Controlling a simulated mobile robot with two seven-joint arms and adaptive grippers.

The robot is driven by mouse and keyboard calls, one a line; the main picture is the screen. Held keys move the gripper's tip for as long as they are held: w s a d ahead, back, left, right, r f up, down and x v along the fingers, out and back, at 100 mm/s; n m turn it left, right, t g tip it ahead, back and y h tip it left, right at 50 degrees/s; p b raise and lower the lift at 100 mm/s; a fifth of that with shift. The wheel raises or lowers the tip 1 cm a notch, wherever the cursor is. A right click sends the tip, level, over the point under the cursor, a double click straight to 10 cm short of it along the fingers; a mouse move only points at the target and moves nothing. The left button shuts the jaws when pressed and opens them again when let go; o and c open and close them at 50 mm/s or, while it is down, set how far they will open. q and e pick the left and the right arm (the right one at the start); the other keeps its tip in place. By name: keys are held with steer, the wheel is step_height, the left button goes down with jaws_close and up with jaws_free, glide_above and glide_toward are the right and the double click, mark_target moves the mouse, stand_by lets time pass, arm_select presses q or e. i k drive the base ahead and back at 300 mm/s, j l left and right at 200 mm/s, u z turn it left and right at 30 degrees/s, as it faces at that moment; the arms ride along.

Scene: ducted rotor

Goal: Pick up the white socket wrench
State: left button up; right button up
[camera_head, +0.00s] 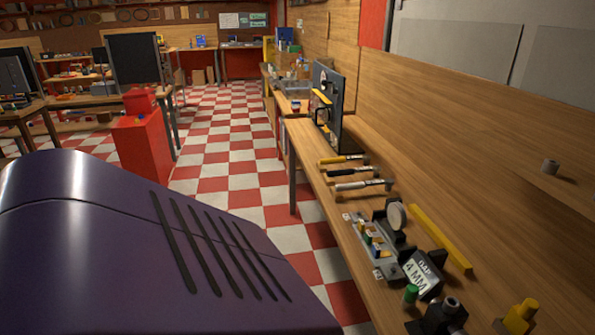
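Three long-handled tools lie side by side on the wooden workbench, right of centre. The nearest has a pale, whitish handle and looks like the white socket wrench (358,185). Its dark head points right, toward the wall. Neither of my grippers shows in this view.
A grey holder (368,252) with small coloured parts and a yellow bar (440,238) lie nearer on the workbench (352,225). A dark upright panel (329,105) stands beyond the tools. A large purple slotted surface fills the lower left; I cannot tell what it belongs to.

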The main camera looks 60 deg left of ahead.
mark_target(389, 181)
steer(key=u, duration=1.55)
steer(key=z, duration=0.35)
steer(key=i+j+z, duration=0.1)
steer(key=j+z, duration=0.4)
steer(key=z, duration=0.25)
steer(key=j+z, duration=0.55)
steer(key=j, duration=0.3)
steer(key=k+j+z, duration=0.2)
steer(key=j, duration=0.35)
steer(key=i, duration=0.1)
